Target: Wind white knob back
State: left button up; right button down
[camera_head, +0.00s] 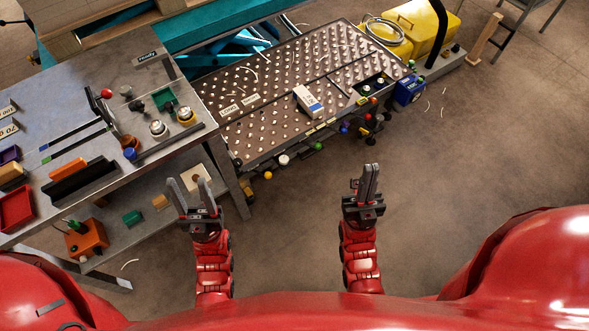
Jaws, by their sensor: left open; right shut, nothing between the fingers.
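A round white knob (284,159) sits on the front edge of the ball-studded table (262,97). It is in a row with a yellow knob (268,175) to its left and a green knob (319,146) to its right. My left gripper (188,183) is open and empty, left of the white knob and nearer to me. My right gripper (370,168) is shut with nothing in it, right of the white knob and apart from it. Neither gripper touches a knob.
A white and blue ream (308,101) lies on the studded table. A steel workbench (100,75) with gauges, levers and trays stands at left, its lower shelf close to my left gripper. A yellow machine (415,25) stands behind. The floor (480,150) at right is clear.

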aim_at(283, 160)
jog(key=i+l+u, duration=0.3)
jog(key=l+u, duration=0.3)
jog(key=i+l+u, duration=0.15)
jog(key=u, duration=0.15)
jog(key=l, duration=0.1)
